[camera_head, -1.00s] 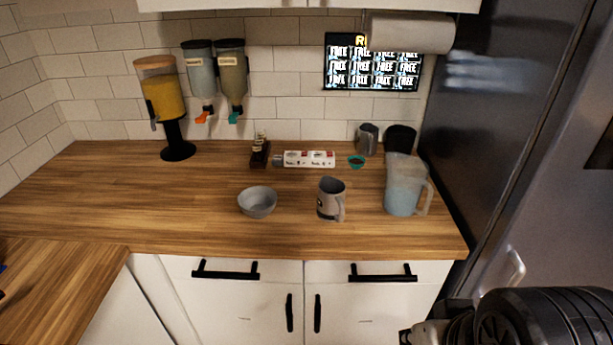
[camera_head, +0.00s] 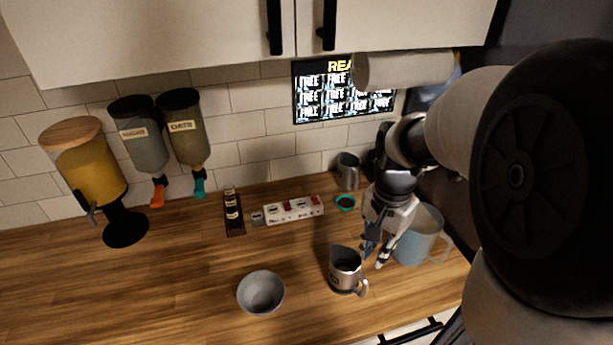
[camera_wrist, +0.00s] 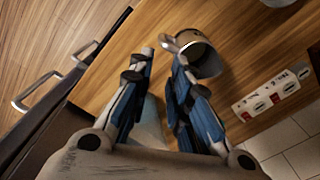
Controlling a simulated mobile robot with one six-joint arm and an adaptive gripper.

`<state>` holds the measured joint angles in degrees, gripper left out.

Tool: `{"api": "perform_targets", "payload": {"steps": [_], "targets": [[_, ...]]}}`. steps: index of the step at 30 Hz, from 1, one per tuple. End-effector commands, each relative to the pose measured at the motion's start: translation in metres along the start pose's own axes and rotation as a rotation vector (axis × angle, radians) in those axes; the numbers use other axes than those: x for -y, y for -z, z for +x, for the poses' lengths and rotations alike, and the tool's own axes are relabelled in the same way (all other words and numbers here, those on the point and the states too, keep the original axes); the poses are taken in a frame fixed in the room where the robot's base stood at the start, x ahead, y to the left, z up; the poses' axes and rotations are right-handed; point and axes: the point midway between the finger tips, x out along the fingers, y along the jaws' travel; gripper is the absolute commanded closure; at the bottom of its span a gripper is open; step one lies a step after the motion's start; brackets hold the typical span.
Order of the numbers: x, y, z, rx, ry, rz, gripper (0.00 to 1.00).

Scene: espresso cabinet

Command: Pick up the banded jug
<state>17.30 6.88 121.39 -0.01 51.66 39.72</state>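The banded jug (camera_head: 343,263) is a grey pitcher with a dark band low on its side. It stands upright on the wooden counter, its handle at the lower right. In the wrist view, the jug (camera_wrist: 205,62) shows beyond the right fingertip, with its pale handle close to that tip. My gripper (camera_head: 374,256) points down just right of the jug, between it and the blue measuring jug. In the wrist view my gripper (camera_wrist: 164,58) is open with nothing between its fingers. I cannot tell whether a finger touches the handle.
The blue translucent measuring jug (camera_head: 420,238) stands close on the right. A plain grey jug (camera_head: 347,172) and a teal cup (camera_head: 345,202) are behind. A grey bowl (camera_head: 261,293) is at the left front. A power strip (camera_head: 293,211) lies at the back.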

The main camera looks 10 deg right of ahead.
Motion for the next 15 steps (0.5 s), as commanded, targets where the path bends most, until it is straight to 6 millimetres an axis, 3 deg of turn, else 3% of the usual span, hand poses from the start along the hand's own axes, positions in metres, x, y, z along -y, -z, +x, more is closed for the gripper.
{"api": "perform_targets", "payload": {"steps": [9,15], "targets": [[-0.001,-0.002,0.074,0.005,-0.004,-0.003,0.82],[-0.001,-0.001,0.106,0.003,-0.002,-0.003,0.82]]}}
